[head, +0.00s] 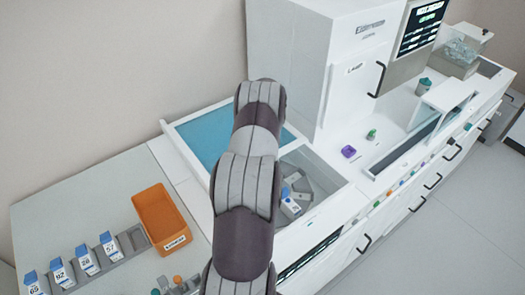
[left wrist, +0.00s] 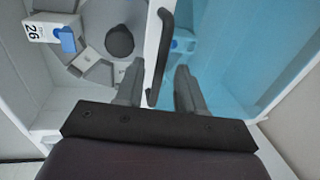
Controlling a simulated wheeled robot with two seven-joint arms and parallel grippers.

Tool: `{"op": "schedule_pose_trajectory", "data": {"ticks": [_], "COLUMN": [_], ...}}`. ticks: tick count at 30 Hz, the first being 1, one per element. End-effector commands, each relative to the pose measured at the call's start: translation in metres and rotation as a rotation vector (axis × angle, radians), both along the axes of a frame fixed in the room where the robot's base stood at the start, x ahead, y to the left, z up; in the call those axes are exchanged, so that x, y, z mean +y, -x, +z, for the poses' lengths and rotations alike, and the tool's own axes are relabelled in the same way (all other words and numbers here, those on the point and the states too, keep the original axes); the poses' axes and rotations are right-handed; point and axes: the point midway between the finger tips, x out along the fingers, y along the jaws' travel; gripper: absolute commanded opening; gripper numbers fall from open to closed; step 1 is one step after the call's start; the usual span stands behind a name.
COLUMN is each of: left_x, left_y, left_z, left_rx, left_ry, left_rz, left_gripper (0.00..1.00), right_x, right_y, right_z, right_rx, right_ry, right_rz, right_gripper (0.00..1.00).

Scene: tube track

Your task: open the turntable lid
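The turntable lid is a blue see-through pane (head: 200,138) in a white frame, over the left part of the white machine. In the left wrist view, the blue pane (left wrist: 235,65) fills the right side. A dark bar handle (left wrist: 160,50) stands along its white edge. My left gripper (left wrist: 160,90) is open, with one finger on each side of the handle's lower end. In the head view my arm hides this gripper and the handle. The grey turntable (head: 318,190) shows beside the pane, not under blue. It holds a tube block labelled 26 (left wrist: 45,32). My right gripper is not in view.
An orange bin (head: 160,215) and a rack of numbered tubes (head: 85,265) stand on the left bench. A tall white cabinet (head: 300,60) rises behind the turntable. A purple item (head: 348,152) and a green item (head: 371,134) stand to the right.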

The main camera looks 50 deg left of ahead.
Motion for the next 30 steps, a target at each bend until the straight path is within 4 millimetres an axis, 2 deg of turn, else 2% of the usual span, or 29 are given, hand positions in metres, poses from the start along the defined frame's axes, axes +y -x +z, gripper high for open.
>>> {"op": "schedule_pose_trajectory", "data": {"ticks": [8, 11, 14, 21, 24, 30], "left_x": [-0.001, -0.002, -0.005, -0.018, -0.022, -0.025], "left_y": [-0.001, -0.001, -0.001, 0.002, 0.003, 0.004], "left_z": [0.000, 0.007, 0.025, 0.089, 0.108, 0.125], "left_rx": [-0.001, -0.003, -0.006, -0.005, -0.004, -0.002], "left_ry": [0.000, -0.002, -0.004, -0.004, -0.002, 0.000], "left_rz": [0.000, -0.001, -0.001, 0.000, 0.000, 0.001], "left_gripper": [0.38, 0.38, 0.38, 0.38, 0.38, 0.38], "right_x": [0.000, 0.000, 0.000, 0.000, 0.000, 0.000], "right_y": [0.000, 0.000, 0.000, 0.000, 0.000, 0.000], "right_z": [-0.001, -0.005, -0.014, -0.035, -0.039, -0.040], "right_rx": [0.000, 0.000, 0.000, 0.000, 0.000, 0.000], "right_ry": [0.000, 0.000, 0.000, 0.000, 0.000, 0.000], "right_rz": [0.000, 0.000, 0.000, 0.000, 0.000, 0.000], "right_gripper": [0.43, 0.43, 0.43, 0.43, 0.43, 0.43]}}
